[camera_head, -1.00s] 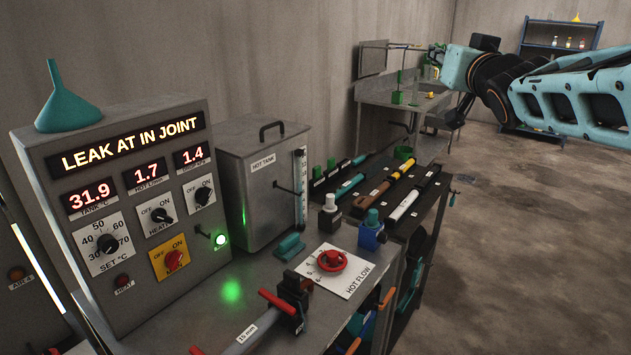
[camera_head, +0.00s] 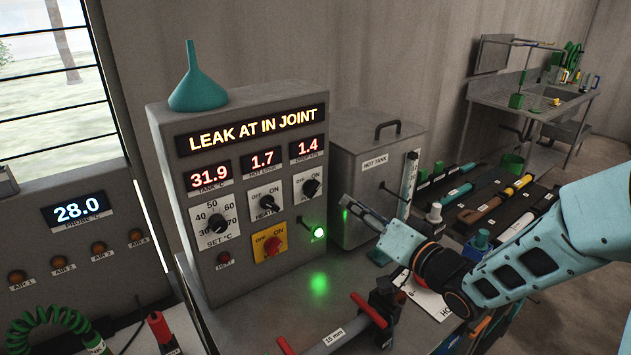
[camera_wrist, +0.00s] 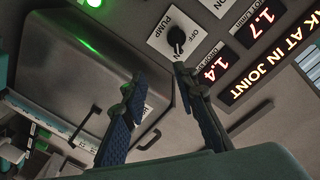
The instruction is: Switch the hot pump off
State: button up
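The pump switch (camera_head: 312,187) is a black knob on a white OFF/ON plate at the right of the grey control box (camera_head: 255,180); its pointer seems turned toward ON. In the wrist view the pump switch (camera_wrist: 176,37) lies just beyond the fingertips, slightly right of the middle of the gap. My gripper (camera_head: 345,207) is to the right of the box, in front of the hot tank, apart from the switch. In the wrist view my gripper (camera_wrist: 158,77) is open and empty. A green lamp (camera_head: 319,233) glows below the switch.
The heater switch (camera_head: 268,203) and a red knob on a yellow plate (camera_head: 270,243) sit close by. The display (camera_head: 250,130) reads LEAK AT IN JOINT. A teal funnel (camera_head: 197,85) stands on the box. The hot tank (camera_head: 365,185) is behind my gripper. Tools lie on the bench.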

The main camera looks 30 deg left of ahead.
aim_at(315, 191)
jog(key=shift+g+y, duration=0.4)
jog(key=shift+y, duration=0.1)
jog(key=shift+w+a+b, duration=0.2)
jog(key=shift+w+a, duration=0.1)
jog(key=shift+a, duration=1.5)
jog(key=shift+w+a+b, duration=0.15)
jog(key=shift+w+a, duration=0.2)
jog(key=shift+a, duration=1.4)
jog(key=shift+w+a+b, duration=0.2)
jog(key=shift+w+a, duration=0.1)
jog(key=shift+a, duration=1.5)
grip_shut()
